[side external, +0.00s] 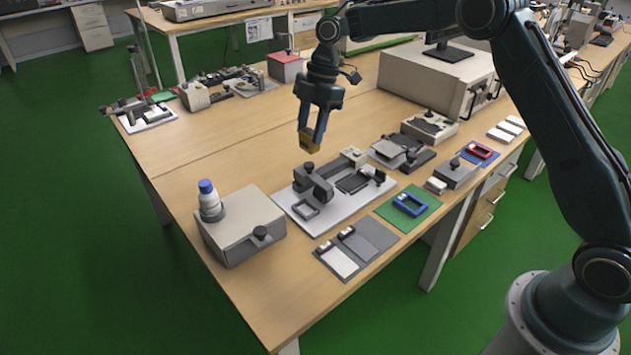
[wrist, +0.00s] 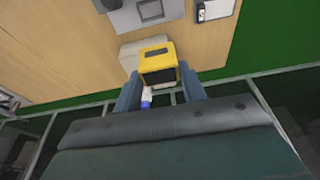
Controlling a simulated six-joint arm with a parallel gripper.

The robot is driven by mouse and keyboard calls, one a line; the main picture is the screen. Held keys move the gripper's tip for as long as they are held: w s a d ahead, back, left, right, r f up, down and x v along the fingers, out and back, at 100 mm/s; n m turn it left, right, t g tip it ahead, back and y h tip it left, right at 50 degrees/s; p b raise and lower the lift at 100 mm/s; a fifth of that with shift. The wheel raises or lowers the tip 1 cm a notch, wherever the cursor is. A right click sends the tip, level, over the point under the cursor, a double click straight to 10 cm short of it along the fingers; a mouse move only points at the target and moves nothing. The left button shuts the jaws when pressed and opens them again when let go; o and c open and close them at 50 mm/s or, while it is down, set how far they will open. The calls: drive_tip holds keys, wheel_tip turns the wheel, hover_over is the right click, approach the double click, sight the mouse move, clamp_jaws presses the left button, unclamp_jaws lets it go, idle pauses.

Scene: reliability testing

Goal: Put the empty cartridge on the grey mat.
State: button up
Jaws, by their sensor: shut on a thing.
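My gripper (side external: 312,138) is shut on a yellow cartridge (side external: 308,143) and holds it in the air above the back of the white fixture board. In the wrist view the yellow cartridge (wrist: 157,53) sits between the two fingers (wrist: 160,85), with a dark window on its face. The grey mat (side external: 371,238) lies at the table's front edge, below and to the right of the gripper, beside a lighter panel (side external: 338,262). A blue cartridge (side external: 409,204) lies on a green mat (side external: 427,197). A red cartridge (side external: 480,150) lies on a blue mat (side external: 490,159).
The white board (side external: 330,222) carries a dark clamp fixture (side external: 313,184). A beige box (side external: 240,226) with a blue-capped bottle (side external: 209,202) stands at front left. A large cabinet (side external: 435,80) stands behind. Bare wood (side external: 230,135) lies left of the gripper.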

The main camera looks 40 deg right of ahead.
drive_tip(key=s+d, duration=0.5)
drive_tip(key=s, duration=0.2)
hover_over(378, 230)
drive_tip(key=shift+f, duration=0.35)
drive_tip(key=shift+f, duration=0.1)
wheel_tip(378, 230, down, 16)
drive_tip(key=shift+a, duration=0.1)
idle(0.4)
drive_tip(key=shift+f, duration=1.9)
drive_tip(key=shift+f, duration=0.15)
